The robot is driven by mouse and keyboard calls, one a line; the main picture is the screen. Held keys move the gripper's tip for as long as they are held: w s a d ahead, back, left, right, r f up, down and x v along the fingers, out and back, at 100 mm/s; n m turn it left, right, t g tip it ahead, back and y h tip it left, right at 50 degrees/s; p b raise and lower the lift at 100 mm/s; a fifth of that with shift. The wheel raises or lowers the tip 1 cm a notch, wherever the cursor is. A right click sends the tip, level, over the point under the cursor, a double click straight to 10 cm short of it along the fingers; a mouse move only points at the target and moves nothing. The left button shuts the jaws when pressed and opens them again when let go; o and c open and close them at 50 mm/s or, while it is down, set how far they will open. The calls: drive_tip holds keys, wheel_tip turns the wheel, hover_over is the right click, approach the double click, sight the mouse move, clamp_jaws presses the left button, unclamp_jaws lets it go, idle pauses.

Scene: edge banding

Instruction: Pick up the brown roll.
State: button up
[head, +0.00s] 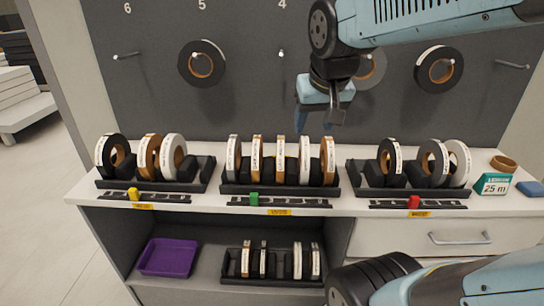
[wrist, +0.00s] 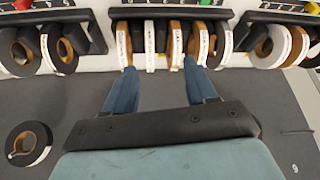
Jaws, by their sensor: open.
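Several brown rolls stand on edge in black racks: one in the left rack (head: 148,152) and others in the middle rack, such as this brown roll (head: 256,160) and this brown roll (head: 327,158). Which one is meant cannot be told. My gripper (head: 320,118) hangs above and behind the middle rack, in front of the grey wall panel. In the wrist view, my gripper (wrist: 159,70) has its two blue fingers apart and nothing between them. Beyond the fingertips are a brown roll (wrist: 124,45), a white roll (wrist: 150,45) and another brown roll (wrist: 174,42).
Rolls hang on wall pegs (head: 438,70). A purple tray (head: 168,257) and a lower rack (head: 272,278) sit below.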

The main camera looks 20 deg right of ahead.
sight(281, 139)
drive_tip(key=w+a+f+m+g, duration=0.1)
drive_tip(key=w+f, duration=0.2)
drive_tip(key=w, duration=0.6)
drive_tip(key=w+f+m, duration=0.1)
drive_tip(key=w+f, duration=0.1)
drive_tip(key=w, duration=0.7)
drive_tip(key=shift+h, duration=0.4)
drive_tip(key=x, duration=1.4)
drive_tip(key=shift+s+a+f, duration=0.15)
drive_tip(key=shift+s+a, duration=0.05)
drive_tip(key=shift+a, duration=0.05)
drive_tip(key=shift+c, duration=0.3)
clamp_jaws()
